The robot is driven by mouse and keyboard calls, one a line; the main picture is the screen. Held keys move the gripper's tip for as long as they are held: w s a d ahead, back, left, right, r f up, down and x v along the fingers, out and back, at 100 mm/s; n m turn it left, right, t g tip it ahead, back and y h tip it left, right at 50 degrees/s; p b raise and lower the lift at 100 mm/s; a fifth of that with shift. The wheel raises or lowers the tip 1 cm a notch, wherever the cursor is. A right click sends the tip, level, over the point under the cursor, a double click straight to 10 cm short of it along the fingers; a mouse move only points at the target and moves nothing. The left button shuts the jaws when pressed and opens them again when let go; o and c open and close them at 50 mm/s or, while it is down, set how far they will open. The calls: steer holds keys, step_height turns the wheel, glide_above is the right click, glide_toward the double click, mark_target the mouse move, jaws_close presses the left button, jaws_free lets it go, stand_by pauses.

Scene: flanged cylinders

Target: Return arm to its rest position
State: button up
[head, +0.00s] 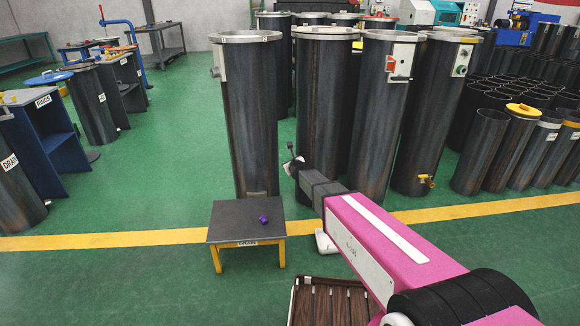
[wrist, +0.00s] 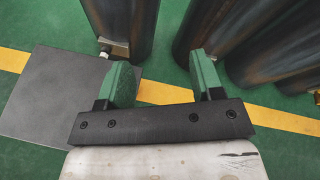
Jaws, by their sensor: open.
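My gripper (wrist: 160,62) is open, with its two green fingers apart and nothing between them in the wrist view. In the head view my arm reaches forward and left from the lower right, and my gripper (head: 291,166) is small and partly hidden at its far end. It is in front of the tall dark flanged cylinders, near the cylinder (head: 325,100) at the middle. In the wrist view, dark cylinder sides (wrist: 122,22) stand beyond the fingers. I cannot tell the exact gap to them.
A low table (head: 228,222) with yellow legs bears a small purple object (head: 264,219), left of my arm. More flanged cylinders (head: 250,110) stand behind it. Shorter open cylinders (head: 480,150) crowd the right. A brown slatted tray (head: 293,300) is at the bottom.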

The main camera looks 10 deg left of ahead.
steer(key=s+d+f+n+g+h, duration=0.3)
steer(key=s+d+n+g, duration=0.3)
steer(key=s+d+n, duration=1.1)
steer(key=s+d+n+g+h, duration=0.1)
steer(key=s+d+n+g, duration=0.6)
steer(key=s+d, duration=0.8)
steer(key=s+n, duration=0.3)
steer(key=shift+r+n+h, duration=0.3)
steer(key=shift+n+h, duration=0.1)
